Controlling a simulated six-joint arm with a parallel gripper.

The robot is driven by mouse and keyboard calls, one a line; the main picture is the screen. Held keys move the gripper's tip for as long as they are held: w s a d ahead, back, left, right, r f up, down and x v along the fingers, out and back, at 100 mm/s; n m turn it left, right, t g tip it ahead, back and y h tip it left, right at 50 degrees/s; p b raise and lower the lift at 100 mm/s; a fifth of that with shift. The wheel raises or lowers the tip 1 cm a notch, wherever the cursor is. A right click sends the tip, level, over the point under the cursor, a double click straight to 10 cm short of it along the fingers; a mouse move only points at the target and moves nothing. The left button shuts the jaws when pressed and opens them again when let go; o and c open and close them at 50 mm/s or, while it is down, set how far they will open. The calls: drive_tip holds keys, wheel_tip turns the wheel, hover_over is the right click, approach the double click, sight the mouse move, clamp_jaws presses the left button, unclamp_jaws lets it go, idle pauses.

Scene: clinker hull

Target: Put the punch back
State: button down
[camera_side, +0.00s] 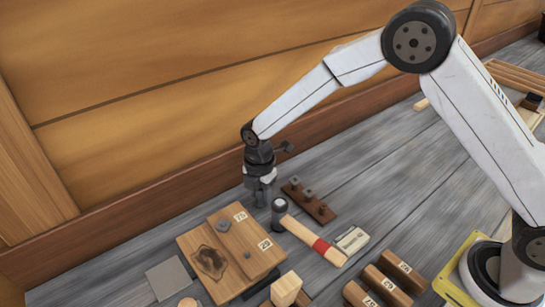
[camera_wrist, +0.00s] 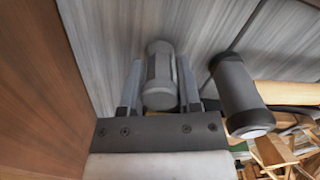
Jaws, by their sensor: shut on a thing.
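My gripper (camera_side: 259,184) hangs down at mid-picture in the side view, shut on a grey metal punch. In the wrist view the punch (camera_wrist: 160,78) is a short grey cylinder between the two fingers (camera_wrist: 159,90). In the side view, fingers and arm hide most of it. A dark brown wooden rack (camera_side: 325,216) with several grey upright pieces lies just right of my gripper. A hammer (camera_side: 300,230) with a dark head and a red-banded handle lies close in front; its dark head (camera_wrist: 240,95) shows right of the fingers in the wrist view.
A wooden board (camera_side: 205,275) with number tags, a dark stain and small metal parts lies at front left, beside a grey plate (camera_side: 168,278). Brown numbered blocks (camera_side: 382,279) and a pale wood block (camera_side: 286,289) are at the front. A plank wall (camera_side: 150,100) stands behind. Grey floor is clear right of the rack.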

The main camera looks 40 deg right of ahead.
drive_tip(key=shift+f, duration=0.35)
drive_tip(key=shift+c, duration=1.1)
unclamp_jaws()
drive_tip(key=shift+r, duration=4)
